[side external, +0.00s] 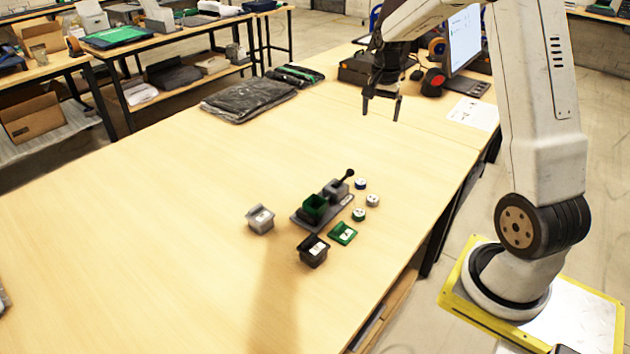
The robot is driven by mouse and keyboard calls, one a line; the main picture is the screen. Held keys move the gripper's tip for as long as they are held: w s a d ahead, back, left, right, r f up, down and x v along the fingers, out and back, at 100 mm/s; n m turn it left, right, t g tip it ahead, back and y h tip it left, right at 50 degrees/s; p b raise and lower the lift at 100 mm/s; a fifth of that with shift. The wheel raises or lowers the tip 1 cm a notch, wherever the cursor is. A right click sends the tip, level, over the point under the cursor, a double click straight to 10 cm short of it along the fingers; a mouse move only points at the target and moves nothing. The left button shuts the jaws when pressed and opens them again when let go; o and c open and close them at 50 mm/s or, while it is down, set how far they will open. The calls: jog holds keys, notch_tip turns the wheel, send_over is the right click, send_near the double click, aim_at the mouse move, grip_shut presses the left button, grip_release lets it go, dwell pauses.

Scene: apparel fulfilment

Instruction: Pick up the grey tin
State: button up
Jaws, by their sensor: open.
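A small square grey tin (261,219) with a white label stands upright on the wooden table (150,230), left of a grey base (326,215). The base bears an open green box (314,207) and a grey block (334,190) with a black knobbed lever. A black tin (313,252) with a white label stands in front of the base. My gripper (381,108) is open and empty, pointing down, high above the table. It is well behind and to the right of the grey tin and touches nothing.
A flat green piece (343,233) and several small round discs (372,200) lie right of the base. Dark folded garments (248,99) lie at the back left. A monitor (463,38) and a red-and-black device (433,82) stand behind my gripper. The table's left part is clear.

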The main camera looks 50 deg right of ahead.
jog(key=d+f+m, duration=0.1)
jog(key=d, duration=0.1)
send_over(372, 199)
notch_tip(372, 199, down, 20)
jog(key=shift+s+f, duration=0.1)
jog(key=shift+f, duration=0.15)
jog(key=shift+d+f, duration=0.1)
jog(key=shift+f, duration=0.25)
jog(key=shift+f, duration=0.1)
jog(key=shift+f, duration=1.15)
jog(key=shift+f, duration=2.6)
